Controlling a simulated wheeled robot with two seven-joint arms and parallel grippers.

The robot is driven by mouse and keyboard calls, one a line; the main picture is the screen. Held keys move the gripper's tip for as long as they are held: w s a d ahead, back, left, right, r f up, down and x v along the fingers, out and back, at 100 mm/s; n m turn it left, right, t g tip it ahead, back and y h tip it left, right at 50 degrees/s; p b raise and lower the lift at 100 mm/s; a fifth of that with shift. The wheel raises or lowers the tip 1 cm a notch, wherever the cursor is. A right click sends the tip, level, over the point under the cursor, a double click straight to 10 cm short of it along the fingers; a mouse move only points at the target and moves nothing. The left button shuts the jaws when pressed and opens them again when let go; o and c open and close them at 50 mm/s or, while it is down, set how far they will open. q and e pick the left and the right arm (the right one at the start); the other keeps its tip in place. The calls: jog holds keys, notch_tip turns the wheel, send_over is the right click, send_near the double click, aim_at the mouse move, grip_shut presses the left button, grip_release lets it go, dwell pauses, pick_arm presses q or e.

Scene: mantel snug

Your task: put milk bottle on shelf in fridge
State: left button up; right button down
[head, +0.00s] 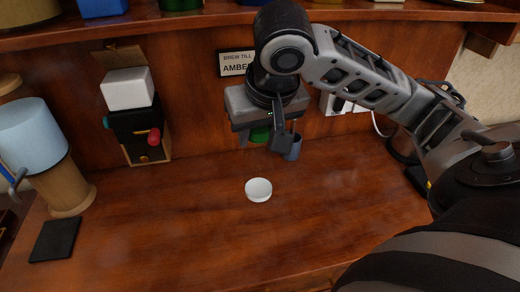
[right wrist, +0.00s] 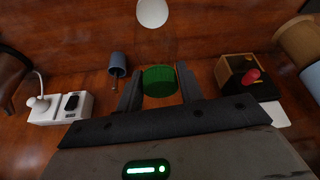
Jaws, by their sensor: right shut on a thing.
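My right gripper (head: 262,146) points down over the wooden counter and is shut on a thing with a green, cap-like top. That green part shows between its two fingers in the right wrist view (right wrist: 158,80), and I take it to be the milk bottle. A faint see-through area lies beyond the green part. A white disc (head: 258,190) shows below the gripper and in the right wrist view (right wrist: 152,13); I cannot tell whether it belongs to the bottle. No fridge or fridge shelf is in view. My left gripper is not in view.
A blue-grey cup (head: 292,148) is close beside the right gripper. A wooden box with a red knob (head: 153,137) and a pale blue lampshade-like thing (head: 30,135) stand left. A black slab (head: 55,239) lies front left. A shelf runs above. The counter's middle front is clear.

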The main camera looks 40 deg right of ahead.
jog(key=shift+d+b+x, duration=0.1)
jog(key=shift+d+x, duration=0.15)
jog(key=shift+x, duration=1.1)
jog(key=shift+d+b+x, duration=0.1)
jog(key=shift+d+x, duration=0.2)
jog(key=shift+x, duration=1.05)
jog(key=shift+d+b+x, duration=0.1)
jog(key=shift+d+x, duration=0.15)
jog(key=shift+x, duration=1.1)
jog(key=shift+s, duration=0.2)
jog(key=c, duration=0.9)
grip_release()
